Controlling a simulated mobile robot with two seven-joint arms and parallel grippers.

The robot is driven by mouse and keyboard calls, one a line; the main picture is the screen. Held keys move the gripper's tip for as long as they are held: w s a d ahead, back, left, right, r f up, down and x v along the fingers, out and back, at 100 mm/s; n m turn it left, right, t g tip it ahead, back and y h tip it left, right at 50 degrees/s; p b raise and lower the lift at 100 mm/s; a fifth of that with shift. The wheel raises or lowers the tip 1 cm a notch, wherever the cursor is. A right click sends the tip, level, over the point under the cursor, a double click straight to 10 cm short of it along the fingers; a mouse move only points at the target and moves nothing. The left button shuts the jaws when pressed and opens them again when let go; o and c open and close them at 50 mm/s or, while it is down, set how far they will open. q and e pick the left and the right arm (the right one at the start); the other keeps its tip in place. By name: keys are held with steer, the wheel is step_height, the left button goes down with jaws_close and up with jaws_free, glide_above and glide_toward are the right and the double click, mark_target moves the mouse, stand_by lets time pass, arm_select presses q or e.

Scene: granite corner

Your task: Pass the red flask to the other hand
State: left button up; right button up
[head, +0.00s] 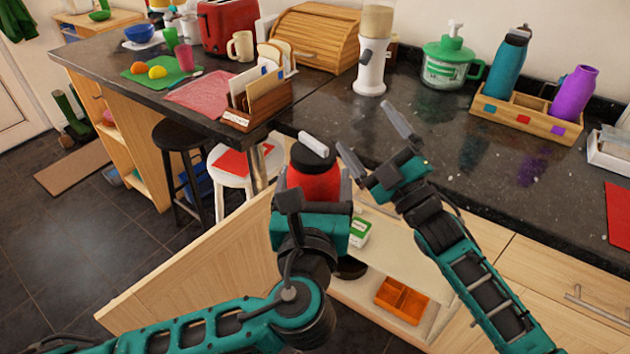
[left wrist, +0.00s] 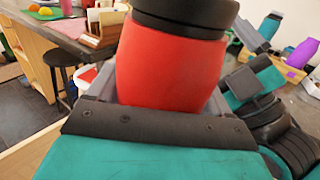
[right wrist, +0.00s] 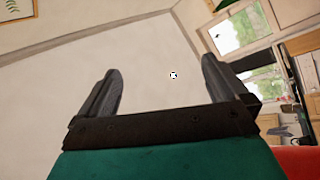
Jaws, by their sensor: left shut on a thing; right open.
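The red flask (head: 314,183) has a black cap and stands roughly upright between the fingers of my left gripper (head: 318,170). My left gripper is shut on it, in the air in front of the counter's edge. In the left wrist view the red flask (left wrist: 170,65) fills the middle, its black top cut by the upper edge. My right gripper (head: 375,140) is open and empty, just right of the flask and apart from it. In the right wrist view the open fingers of my right gripper (right wrist: 160,85) have only wall and window behind them.
A dark granite counter (head: 440,140) runs behind both grippers. A letter holder (head: 258,105) stands near its corner. A wooden rack (head: 530,122) holds a teal bottle (head: 508,62) and a purple bottle (head: 573,93). Below, an open cabinet holds an orange tray (head: 402,299); its door (head: 190,270) sticks out.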

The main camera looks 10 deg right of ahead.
steer(key=s+d+f+m+g+h, duration=0.1)
steer(key=s+f+m+g+h, duration=0.3)
steer(key=s+f+m, duration=0.3)
steer(key=s+d+f+m+g+h, duration=0.2)
steer(key=s+f+m+g+h, duration=0.2)
steer(key=s+f, duration=1.1)
step_height(320, 180, down, 5)
steer(key=m+g, duration=0.1)
steer(key=m, duration=0.2)
steer(key=shift+d+f+g, duration=0.2)
steer(key=shift+d+g, duration=0.05)
steer(key=shift+g, duration=0.05)
steer(key=shift+s, duration=0.1)
